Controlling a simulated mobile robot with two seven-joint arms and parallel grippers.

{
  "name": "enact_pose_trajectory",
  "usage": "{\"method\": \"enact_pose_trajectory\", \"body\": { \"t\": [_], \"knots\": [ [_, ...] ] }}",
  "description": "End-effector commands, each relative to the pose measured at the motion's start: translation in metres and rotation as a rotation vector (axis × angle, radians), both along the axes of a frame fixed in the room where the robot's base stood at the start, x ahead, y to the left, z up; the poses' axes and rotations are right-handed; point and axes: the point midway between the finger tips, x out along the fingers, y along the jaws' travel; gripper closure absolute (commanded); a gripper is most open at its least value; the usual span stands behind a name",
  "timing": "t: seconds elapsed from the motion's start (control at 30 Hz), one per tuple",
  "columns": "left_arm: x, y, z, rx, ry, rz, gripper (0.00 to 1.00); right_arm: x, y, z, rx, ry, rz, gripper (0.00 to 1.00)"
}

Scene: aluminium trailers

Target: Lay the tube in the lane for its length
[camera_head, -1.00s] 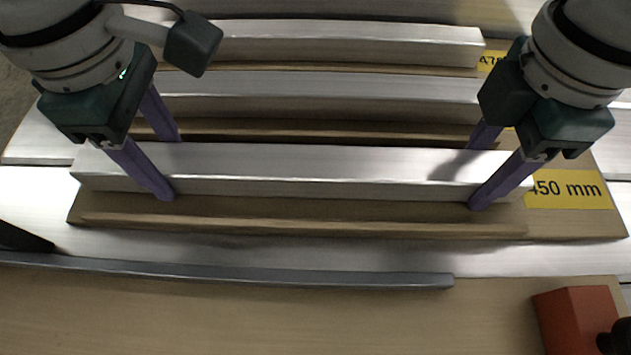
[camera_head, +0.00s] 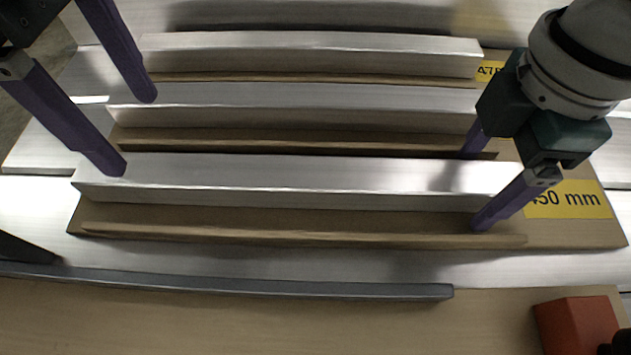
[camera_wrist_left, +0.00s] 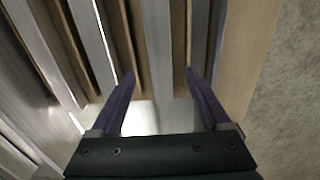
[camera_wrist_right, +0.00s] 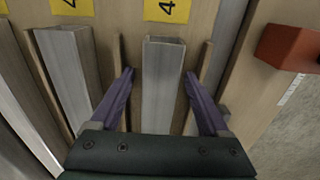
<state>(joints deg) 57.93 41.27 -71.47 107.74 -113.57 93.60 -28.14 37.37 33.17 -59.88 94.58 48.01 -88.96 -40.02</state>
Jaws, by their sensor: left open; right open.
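A long silver square tube (camera_head: 290,182) lies along the front lane, on the wooden board beside a low wooden rail (camera_head: 300,236). A yellow label (camera_head: 575,200) reading 450 mm, its first digit partly covered, is at the lane's right end. My left gripper (camera_head: 128,130) is open and empty, above the tube's left end. The tube runs between its fingers in the left wrist view (camera_wrist_left: 157,45). My right gripper (camera_head: 474,188) is open, its fingers on either side of the tube near its right end. The right wrist view shows gaps beside the tube (camera_wrist_right: 161,75).
Behind lie two more silver bars, a middle one (camera_head: 290,98) and a far one (camera_head: 310,45), with wooden rails. A grey strip (camera_head: 250,285) runs along the front edge of the bright metal surface. A red block (camera_head: 575,325) is at the front right.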

Motion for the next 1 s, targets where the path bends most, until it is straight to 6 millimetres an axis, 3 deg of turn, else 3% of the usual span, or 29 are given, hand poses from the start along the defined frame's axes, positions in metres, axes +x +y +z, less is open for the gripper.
{"method": "enact_pose_trajectory", "body": {
  "t": [0.13, 0.37, 0.8, 1.0],
  "knots": [
    [0.001, 0.0, 0.023, 0.0, -0.003, -0.001, 0.2, 0.0, 0.0, 0.0, 0.0, 0.0, 0.0, 0.21],
    [0.0, 0.0, 0.035, 0.001, 0.0, 0.0, 0.2, 0.001, 0.0, 0.012, 0.0, -0.003, -0.001, 0.21],
    [0.0, 0.0, 0.034, 0.001, 0.001, 0.0, 0.2, 0.001, 0.0, 0.102, 0.0, -0.004, 0.001, 0.21],
    [0.0, 0.0, 0.034, 0.001, 0.001, -0.001, 0.2, 0.0, 0.0, 0.119, 0.0, -0.001, -0.001, 0.21]
  ]
}}
